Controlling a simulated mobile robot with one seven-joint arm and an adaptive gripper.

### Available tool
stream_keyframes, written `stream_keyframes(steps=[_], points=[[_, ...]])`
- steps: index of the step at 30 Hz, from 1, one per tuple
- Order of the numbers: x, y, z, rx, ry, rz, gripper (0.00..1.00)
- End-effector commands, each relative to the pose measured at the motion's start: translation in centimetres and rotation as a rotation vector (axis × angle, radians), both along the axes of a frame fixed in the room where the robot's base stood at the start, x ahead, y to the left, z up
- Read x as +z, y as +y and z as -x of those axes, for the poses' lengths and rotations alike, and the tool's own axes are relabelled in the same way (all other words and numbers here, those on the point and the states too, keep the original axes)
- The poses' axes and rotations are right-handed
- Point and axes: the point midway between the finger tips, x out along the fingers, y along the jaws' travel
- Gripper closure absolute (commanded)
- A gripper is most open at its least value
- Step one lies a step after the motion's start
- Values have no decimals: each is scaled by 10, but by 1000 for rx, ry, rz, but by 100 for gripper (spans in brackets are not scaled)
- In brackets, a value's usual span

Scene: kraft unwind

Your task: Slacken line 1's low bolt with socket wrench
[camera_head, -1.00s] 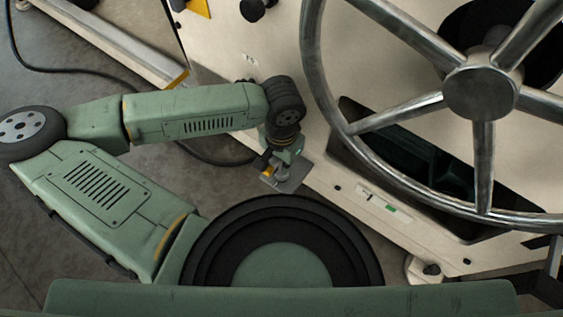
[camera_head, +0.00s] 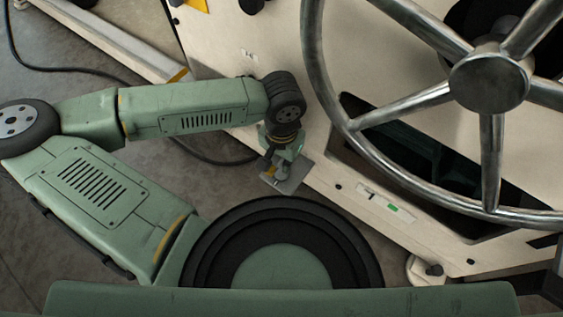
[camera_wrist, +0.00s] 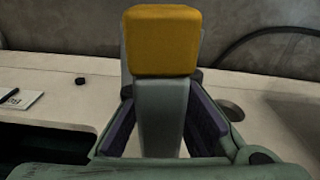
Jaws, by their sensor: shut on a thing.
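My gripper (camera_head: 284,168) points down in front of the lower part of the cream machine panel (camera_head: 225,60). In the wrist view, my gripper (camera_wrist: 166,135) is shut with its dark pads on either side of a grey handle with a yellow end block (camera_wrist: 162,40), seemingly the socket wrench. The wrench's working end is hidden. In the head view, a flat grey plate (camera_head: 290,183) shows at the gripper's tip; I cannot tell what it belongs to. A dark round bolt head (camera_wrist: 80,81) sits on the cream surface in the wrist view, apart from the wrench. I cannot tell which bolt is line 1's low one.
A large metal handwheel (camera_head: 488,82) stands out from the panel at right. Below it is a dark opening (camera_head: 400,150). A label with a green patch (camera_head: 384,203) is on the lower panel. A black cable (camera_head: 70,69) runs over the floor at left.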

Motion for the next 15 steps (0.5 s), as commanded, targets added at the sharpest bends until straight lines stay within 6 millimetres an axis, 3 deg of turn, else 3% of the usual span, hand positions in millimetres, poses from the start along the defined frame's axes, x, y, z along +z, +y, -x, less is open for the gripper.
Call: stream_keyframes(steps=[15], points=[[-3,0,0,121,-1,0,100]])
